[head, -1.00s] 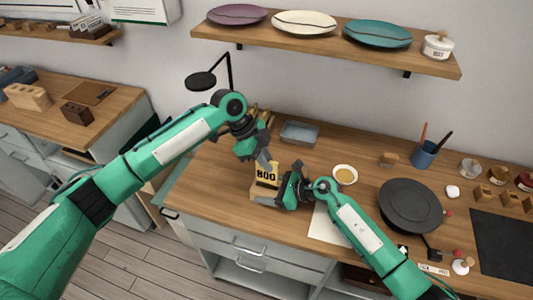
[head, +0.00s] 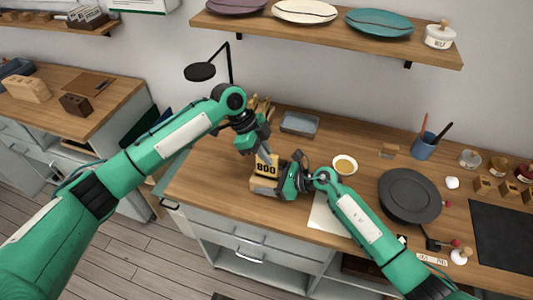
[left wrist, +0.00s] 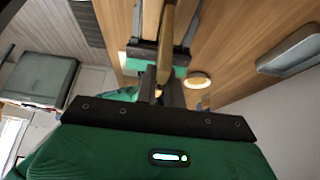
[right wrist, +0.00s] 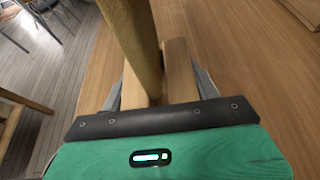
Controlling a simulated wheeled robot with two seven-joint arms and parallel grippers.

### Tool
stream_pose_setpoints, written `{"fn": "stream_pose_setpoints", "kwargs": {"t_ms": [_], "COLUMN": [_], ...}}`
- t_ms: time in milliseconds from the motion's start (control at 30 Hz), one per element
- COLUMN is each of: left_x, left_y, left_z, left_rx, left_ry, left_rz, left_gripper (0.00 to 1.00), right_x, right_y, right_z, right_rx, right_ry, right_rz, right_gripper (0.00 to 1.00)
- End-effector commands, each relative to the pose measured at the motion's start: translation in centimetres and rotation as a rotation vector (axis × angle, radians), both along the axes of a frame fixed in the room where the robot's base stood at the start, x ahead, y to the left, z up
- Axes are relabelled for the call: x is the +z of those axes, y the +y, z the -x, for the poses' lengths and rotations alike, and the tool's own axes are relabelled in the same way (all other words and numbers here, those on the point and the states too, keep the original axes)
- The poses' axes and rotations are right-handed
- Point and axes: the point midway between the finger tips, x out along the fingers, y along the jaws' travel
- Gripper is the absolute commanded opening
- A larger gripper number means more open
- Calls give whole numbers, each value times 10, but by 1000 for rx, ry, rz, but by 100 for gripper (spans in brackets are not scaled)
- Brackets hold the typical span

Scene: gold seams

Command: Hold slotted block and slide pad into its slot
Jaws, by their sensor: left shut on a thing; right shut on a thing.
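The yellow pad (head: 266,168), marked 800, stands upright at the worktable's front left. My left gripper (head: 266,155) is shut on its top edge from above. In the left wrist view the pad (left wrist: 167,45) is seen edge-on. The light wooden slotted block (head: 256,181) is low at the pad's foot, and my right gripper (head: 276,187) is shut on it from the right. In the right wrist view the block (right wrist: 177,70) lies between the fingers, with the pad (right wrist: 128,40) rising beside it.
A grey tray (head: 299,124) lies behind the grippers. A small bowl (head: 344,165), a white sheet (head: 326,219) and a dark round plate (head: 409,196) are to the right. A black lamp (head: 201,71) stands at the back left. The table's front edge is close to the block.

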Motion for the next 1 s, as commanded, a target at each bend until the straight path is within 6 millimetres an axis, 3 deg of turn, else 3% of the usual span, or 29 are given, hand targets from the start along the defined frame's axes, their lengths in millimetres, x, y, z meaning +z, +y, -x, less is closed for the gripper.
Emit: {"fn": "stream_pose_setpoints", "kwargs": {"t_ms": [1000], "left_x": [-11], "left_y": [0], "left_z": [0], "left_rx": [0], "left_ry": [0], "left_rz": [0], "left_gripper": [0], "right_x": [0], "right_y": [0], "right_z": [0], "right_rx": [1], "right_ry": [2], "right_rz": [1], "right_gripper": [34]}}
